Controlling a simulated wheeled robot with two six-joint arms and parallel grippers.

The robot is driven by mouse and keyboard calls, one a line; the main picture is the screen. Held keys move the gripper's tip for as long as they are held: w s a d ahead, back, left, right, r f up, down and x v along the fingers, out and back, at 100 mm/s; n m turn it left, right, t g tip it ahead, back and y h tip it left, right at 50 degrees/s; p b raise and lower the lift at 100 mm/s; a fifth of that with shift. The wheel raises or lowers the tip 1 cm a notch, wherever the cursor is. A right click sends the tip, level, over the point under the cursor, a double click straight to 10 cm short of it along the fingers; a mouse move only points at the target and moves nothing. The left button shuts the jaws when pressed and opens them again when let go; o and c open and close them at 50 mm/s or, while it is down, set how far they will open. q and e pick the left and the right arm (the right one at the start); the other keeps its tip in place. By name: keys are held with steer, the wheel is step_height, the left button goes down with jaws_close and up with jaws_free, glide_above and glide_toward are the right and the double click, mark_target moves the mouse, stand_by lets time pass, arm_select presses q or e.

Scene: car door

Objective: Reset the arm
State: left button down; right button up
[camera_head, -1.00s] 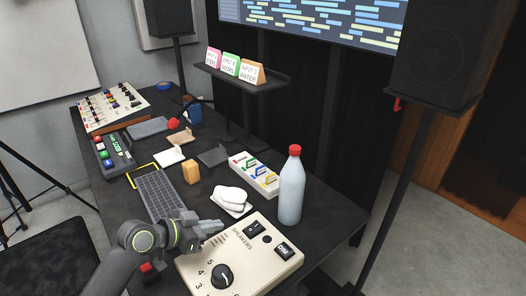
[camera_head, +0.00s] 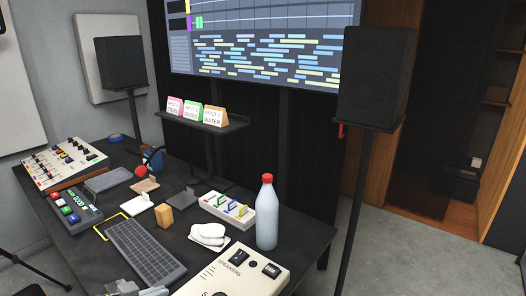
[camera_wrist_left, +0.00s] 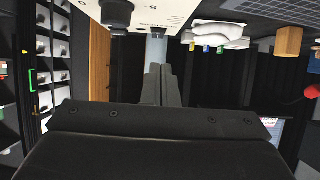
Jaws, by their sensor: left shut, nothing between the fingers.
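My left gripper (camera_head: 138,289) shows at the bottom edge of the head view, beside the near end of the keyboard (camera_head: 146,252) and left of the cream speakers panel (camera_head: 250,276). Its fingers (camera_wrist_left: 162,86) are together and empty in the left wrist view. Most of my left arm is cut off below the head view. My right gripper is in neither view.
A bottle with a red cap (camera_head: 267,215) stands behind the panel. A white object (camera_head: 209,233), a wooden block (camera_head: 164,215), a mixer (camera_head: 64,162) and a button box (camera_head: 71,207) are on the dark desk. A speaker on a stand (camera_head: 376,80) is at right.

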arm_select(q)
steer(key=s+a+f+n+g+y, duration=0.2)
steer(key=s+f+n+y, duration=0.15)
steer(key=s, duration=0.65)
steer(key=s+a+f+n+g+y, duration=0.1)
steer(key=s+f+n+g+y, duration=0.2)
steer(key=s, duration=0.6)
steer(key=s+a+f+n+g+y, duration=0.1)
steer(key=s+a+f+n+y, duration=0.2)
steer(key=s, duration=0.7)
step_height(320, 180, down, 26)
steer(key=m+g, duration=0.2)
steer(key=s+f, duration=1.5)
steer(key=f, duration=0.1)
steer(key=shift+d+g+h, duration=0.3)
steer(key=shift+g+h, duration=0.1)
steer(key=shift+h, duration=0.05)
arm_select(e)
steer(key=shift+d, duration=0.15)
arm_select(q)
steer(key=shift+n, duration=0.25)
